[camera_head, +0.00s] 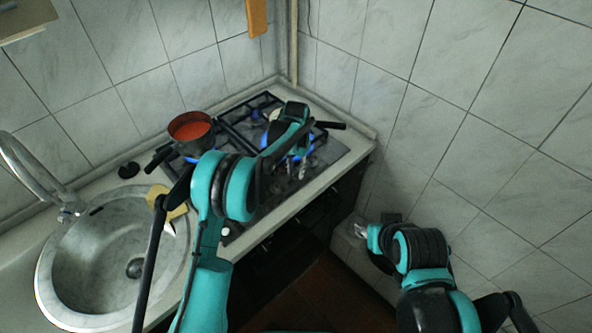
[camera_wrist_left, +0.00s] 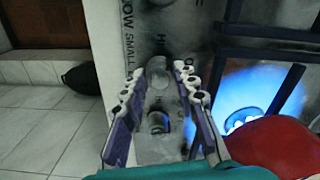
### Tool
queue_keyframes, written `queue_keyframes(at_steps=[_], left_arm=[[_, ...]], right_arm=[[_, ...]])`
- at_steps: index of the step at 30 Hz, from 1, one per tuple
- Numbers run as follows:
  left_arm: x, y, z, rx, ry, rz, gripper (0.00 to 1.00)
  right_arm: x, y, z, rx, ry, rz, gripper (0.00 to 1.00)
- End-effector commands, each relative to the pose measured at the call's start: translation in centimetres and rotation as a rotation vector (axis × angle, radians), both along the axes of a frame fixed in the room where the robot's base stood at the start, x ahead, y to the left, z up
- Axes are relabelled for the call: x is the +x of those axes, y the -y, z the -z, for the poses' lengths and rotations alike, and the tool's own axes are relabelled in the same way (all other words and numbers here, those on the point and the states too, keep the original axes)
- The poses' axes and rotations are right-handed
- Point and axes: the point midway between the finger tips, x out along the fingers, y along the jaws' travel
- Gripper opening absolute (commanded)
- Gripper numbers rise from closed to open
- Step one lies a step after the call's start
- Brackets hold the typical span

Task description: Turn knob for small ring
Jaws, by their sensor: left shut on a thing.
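The grey stove front panel (camera_wrist_left: 180,25) carries round knobs and printed letters, including the word "SMALL". In the left wrist view, the fingers of my left gripper (camera_wrist_left: 160,88) stand on either side of a knob (camera_wrist_left: 157,70) and are shut on it. A second knob (camera_wrist_left: 158,121) sits nearer the camera, between the finger bases. In the head view, my left gripper (camera_head: 304,166) reaches down at the stove's front right, and my arm hides part of the stove. A blue flame (camera_wrist_left: 240,105) burns beside the panel. My right gripper (camera_head: 360,229) hangs away from the stove; its fingers are unclear.
A pot with red contents (camera_head: 190,131) stands on the stove's left side, over a blue flame. A black handle (camera_head: 330,125) sticks out at the right; its vessel is mostly hidden by my arm. A round sink (camera_head: 75,245) lies left. Tiled walls close the back and right.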

Motion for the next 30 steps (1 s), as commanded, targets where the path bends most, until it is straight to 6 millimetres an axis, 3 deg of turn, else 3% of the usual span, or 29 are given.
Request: queue_keyframes(at_steps=[30], left_arm=[[0.01,0.01,0.01,0.000,0.000,0.899,0.00]], right_arm=[[0.01,0.00,1.00,0.000,0.000,0.000,0.40]])
